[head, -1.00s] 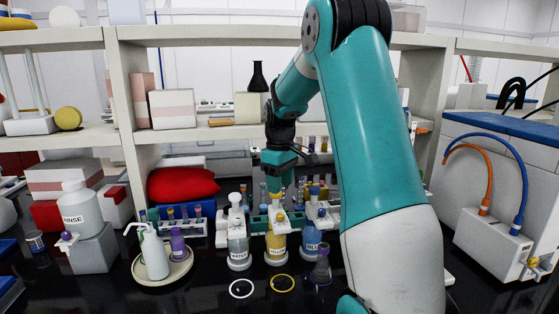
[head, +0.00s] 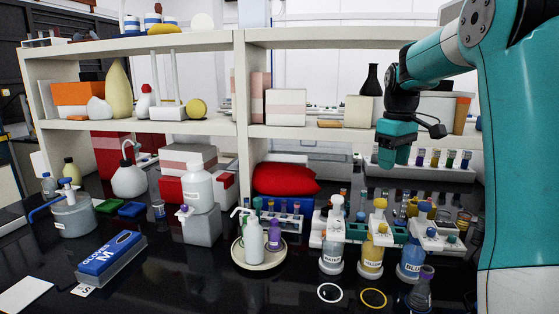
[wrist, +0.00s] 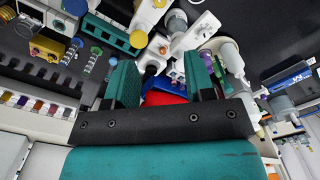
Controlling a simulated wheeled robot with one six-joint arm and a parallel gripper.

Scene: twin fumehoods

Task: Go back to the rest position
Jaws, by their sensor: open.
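My gripper (head: 396,157) hangs in the air in front of the shelf unit, fingers pointing down, above the bottles and tube racks on the black bench. In the wrist view its two teal fingers (wrist: 160,82) stand apart with nothing between them. The yellow-labelled bottle (head: 371,248), the water bottle (head: 332,245) and the blue-labelled bottle (head: 410,258) stand upright on the bench below it. My upper arm fills the right side of the head view and hides what is behind it.
A dark flask (head: 372,80) stands on the shelf (head: 340,131) behind my gripper. A glove box (head: 110,256) lies at the left. The front bench between it and the tray is clear.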

